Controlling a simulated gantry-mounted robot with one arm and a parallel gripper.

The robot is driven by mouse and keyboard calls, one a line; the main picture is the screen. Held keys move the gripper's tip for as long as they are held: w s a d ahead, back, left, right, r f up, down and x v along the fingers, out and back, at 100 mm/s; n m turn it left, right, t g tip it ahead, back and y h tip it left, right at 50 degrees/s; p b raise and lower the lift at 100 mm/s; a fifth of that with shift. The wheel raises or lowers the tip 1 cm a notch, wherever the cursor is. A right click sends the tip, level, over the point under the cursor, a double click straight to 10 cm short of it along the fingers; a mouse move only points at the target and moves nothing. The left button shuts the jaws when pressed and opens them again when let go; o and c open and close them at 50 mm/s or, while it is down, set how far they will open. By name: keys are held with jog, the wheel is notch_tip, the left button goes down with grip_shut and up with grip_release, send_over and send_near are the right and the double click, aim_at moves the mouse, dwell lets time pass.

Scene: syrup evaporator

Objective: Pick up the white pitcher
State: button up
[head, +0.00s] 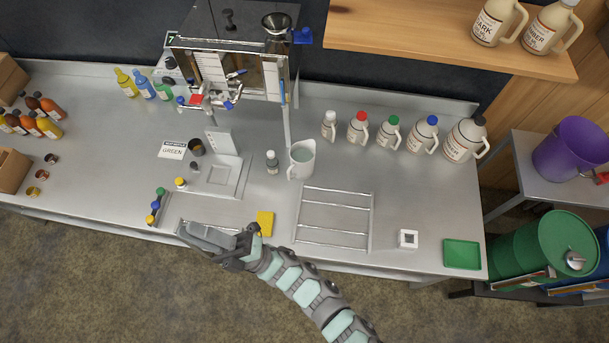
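The fingers point left. I cannot make out a gap between them, nor anything held.
Several capped jugs (389,130) line the back right of the counter. The evaporator (230,75) with its valves stands behind, left of the pitcher. A scale (222,175) sits left of it. A green tray (462,253) lies at the front right.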

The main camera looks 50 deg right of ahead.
jog(key=w+d+f+n+g+h+b, duration=0.1)
jog(key=w+d+f+n+b, duration=0.15)
jog(key=f, duration=0.45)
jog(key=w+d+f+n+g+h+b, duration=0.1)
jog(key=d+f+n+b, duration=0.25)
jog(key=f, duration=0.35)
jog(key=n+g+h+b, duration=0.4)
jog(key=n+h+b, duration=0.55)
jog(key=b, duration=0.75)
send_near(289, 176)
jog(key=w, duration=0.1)
jog(key=w+h, duration=0.1)
jog(key=w, duration=0.1)
jog(key=shift+a+f, duration=0.1)
jog(key=shift+a, duration=0.3)
jog(key=shift+w+d, duration=0.2)
jog(key=shift+w, duration=0.05)
jog(key=w, duration=0.4)
jog(key=shift+w+a, duration=0.1)
jog(key=shift+a, duration=0.05)
jog(key=w+b, duration=0.1)
jog(key=w, duration=0.4)
jog(key=shift+w, duration=0.4)
jog(key=shift+c, duration=0.3)
